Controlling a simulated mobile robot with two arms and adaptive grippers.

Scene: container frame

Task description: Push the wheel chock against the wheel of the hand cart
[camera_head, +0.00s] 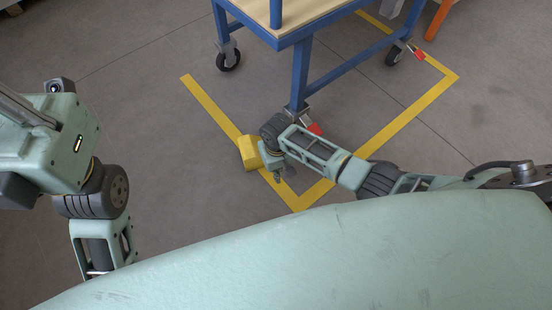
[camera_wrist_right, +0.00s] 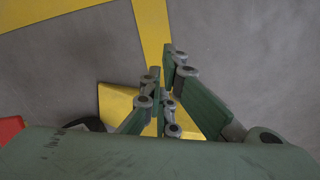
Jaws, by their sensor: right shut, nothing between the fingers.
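The yellow wheel chock (camera_head: 249,153) lies on the floor by the yellow floor line, left of the hand cart's (camera_head: 300,70) nearest corner. The wheel at that corner is mostly hidden behind my right arm; its red brake pedal (camera_head: 315,129) shows. My right gripper (camera_head: 277,178) is shut and empty, low beside the chock. In the right wrist view the fingers (camera_wrist_right: 162,65) cross in front of the chock (camera_wrist_right: 118,101); I cannot tell whether they touch it. A dark wheel edge (camera_wrist_right: 95,124) shows left of the chock there. My left arm is at the left, its fingers not visible.
Yellow tape (camera_head: 385,133) marks a corner on the grey floor around the cart. Two more cart wheels, one on the left (camera_head: 229,60) and one on the right (camera_head: 394,55), stand farther back. The floor left of the chock is clear.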

